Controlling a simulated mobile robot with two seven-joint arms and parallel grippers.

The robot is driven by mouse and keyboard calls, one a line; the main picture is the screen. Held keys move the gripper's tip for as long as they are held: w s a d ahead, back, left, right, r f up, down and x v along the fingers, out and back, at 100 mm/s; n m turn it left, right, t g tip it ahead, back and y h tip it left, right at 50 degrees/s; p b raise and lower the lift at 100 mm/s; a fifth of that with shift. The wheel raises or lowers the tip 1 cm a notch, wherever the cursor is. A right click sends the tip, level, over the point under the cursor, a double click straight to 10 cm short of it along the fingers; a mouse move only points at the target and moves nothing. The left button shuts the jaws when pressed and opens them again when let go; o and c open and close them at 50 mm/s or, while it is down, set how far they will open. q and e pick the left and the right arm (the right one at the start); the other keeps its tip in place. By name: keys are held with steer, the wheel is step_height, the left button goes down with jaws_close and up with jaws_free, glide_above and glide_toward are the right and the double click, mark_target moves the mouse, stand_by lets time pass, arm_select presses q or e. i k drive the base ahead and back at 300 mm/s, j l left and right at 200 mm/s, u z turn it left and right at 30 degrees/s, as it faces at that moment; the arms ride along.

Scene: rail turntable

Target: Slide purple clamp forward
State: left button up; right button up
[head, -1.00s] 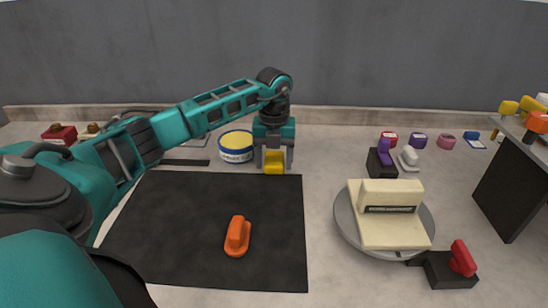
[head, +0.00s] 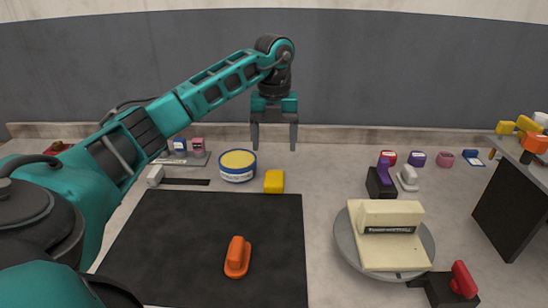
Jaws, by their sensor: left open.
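The purple clamp (head: 383,171) stands upright on a black block (head: 380,186) at the right, just behind the round turntable (head: 344,237). A cream block (head: 390,245) with a dark label sits on the turntable. My left gripper (head: 274,145) is open and empty, pointing down, raised above the back of the table. It is to the left of the purple clamp and well apart from it. A yellow block (head: 274,181) lies on the table below the gripper. My right gripper does not show.
An orange handle (head: 237,257) lies on the black mat (head: 180,235). A blue and yellow tin (head: 238,166) stands behind the mat. A red clamp (head: 463,280) on a black block is at front right. A white clamp (head: 408,178) stands beside the purple one. A dark-sided shelf (head: 508,200) stands far right.

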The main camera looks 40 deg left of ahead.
mark_target(382, 164)
steer(key=k+l, duration=0.75)
steer(key=l, duration=0.2)
